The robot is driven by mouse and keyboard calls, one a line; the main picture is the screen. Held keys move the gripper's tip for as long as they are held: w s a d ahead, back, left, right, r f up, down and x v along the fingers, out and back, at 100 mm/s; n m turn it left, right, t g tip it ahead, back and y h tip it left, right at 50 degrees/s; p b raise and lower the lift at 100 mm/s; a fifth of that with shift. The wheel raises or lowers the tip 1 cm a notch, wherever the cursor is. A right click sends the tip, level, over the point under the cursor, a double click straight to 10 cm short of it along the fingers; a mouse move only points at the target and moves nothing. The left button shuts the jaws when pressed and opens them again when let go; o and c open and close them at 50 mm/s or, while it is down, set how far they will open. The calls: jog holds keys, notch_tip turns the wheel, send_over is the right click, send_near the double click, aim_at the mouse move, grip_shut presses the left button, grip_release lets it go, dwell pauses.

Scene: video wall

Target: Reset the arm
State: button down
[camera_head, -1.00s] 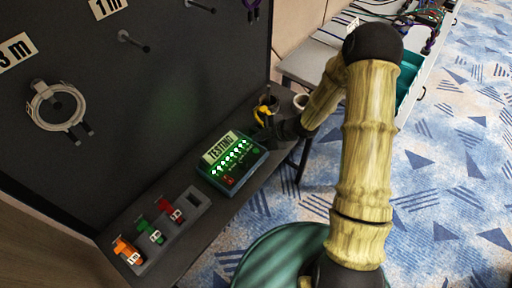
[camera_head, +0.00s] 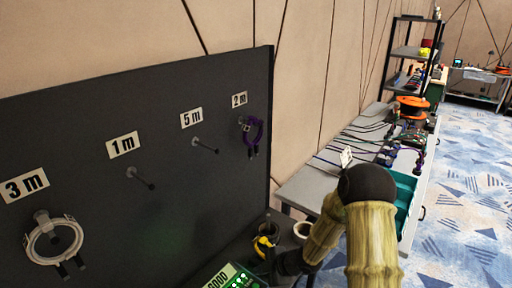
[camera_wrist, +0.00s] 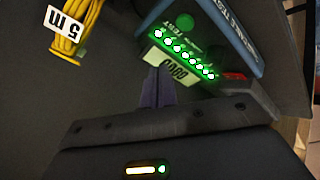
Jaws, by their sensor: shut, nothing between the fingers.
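My arm is bent, with its elbow in the lower right of the head view and its forearm reaching down to the left. My gripper (camera_wrist: 158,72) shows in the wrist view as two narrow purple fingers, shut together with nothing between them. They overlap the cable tester (camera_wrist: 205,45) in that view; I cannot tell whether they touch it. The tester's screen reads GOOD above a row of lit green lights. In the head view only the tester's top edge (camera_head: 238,279) shows at the bottom, and the fingers are not clear there.
A yellow cable (camera_wrist: 72,30) tagged 5 m lies beside the tester. The dark board (camera_head: 90,140) holds a grey cable coil (camera_head: 54,240) at 3 m and a purple one (camera_head: 251,131) at 2 m; the 1 m and 5 m pegs are bare. A cable-covered bench (camera_head: 310,187) stands behind.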

jog(key=s+d+r+m+t+h, duration=0.1)
jog(key=s+d+r+m+h, duration=0.4)
jog(key=d+r+m, duration=0.55)
jog(key=s+d+r+m+g+h, duration=0.1)
jog(key=s+r+m, duration=0.2)
jog(key=s+m, duration=0.2)
jog(key=s+d+r+m+g+h, duration=0.1)
jog(key=s+r+m, duration=0.3)
jog(key=s, duration=0.4)
jog(key=shift+s+d+m+g+h, duration=0.3)
jog(key=shift+d+m+h, duration=0.1)
jog(key=shift+d+m, duration=0.35)
